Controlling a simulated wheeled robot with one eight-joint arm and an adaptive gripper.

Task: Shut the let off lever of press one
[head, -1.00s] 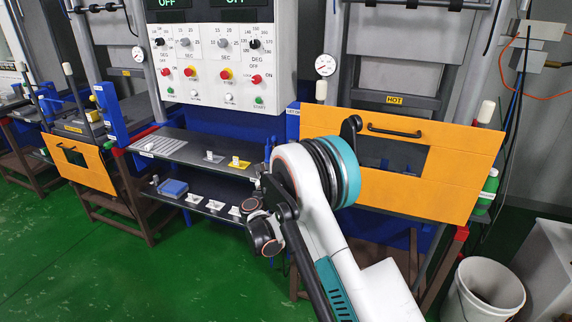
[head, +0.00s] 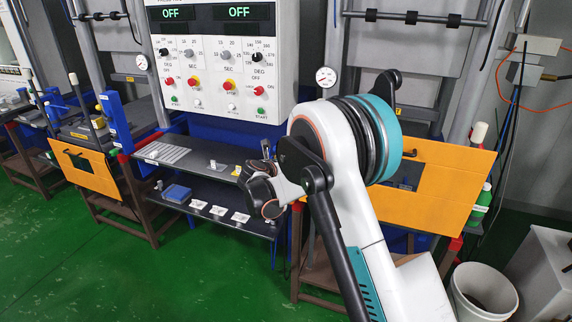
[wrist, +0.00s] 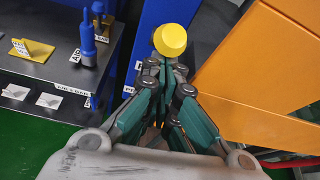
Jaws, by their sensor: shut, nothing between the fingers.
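A round yellow knob (wrist: 170,40) shows in the wrist view, just beyond my fingertips, against a blue upright (wrist: 150,35). It looks like the end of a lever; its shaft is hidden behind my fingers. Whether the fingers touch it, I cannot tell. My gripper (wrist: 167,72) is shut and empty. In the head view my arm covers the left side of the right-hand press, so the knob does not show there. The press's orange guard (head: 450,190) is right of my arm; it also shows in the wrist view (wrist: 250,80).
A dark shelf (head: 215,160) with small labelled parts stands left of my gripper. A blue-handled tool (wrist: 88,40) stands near its edge. The control panel (head: 220,60) hangs above and reads OFF twice. A white bucket (head: 485,290) stands at the lower right. Green floor (head: 150,285) is open in front.

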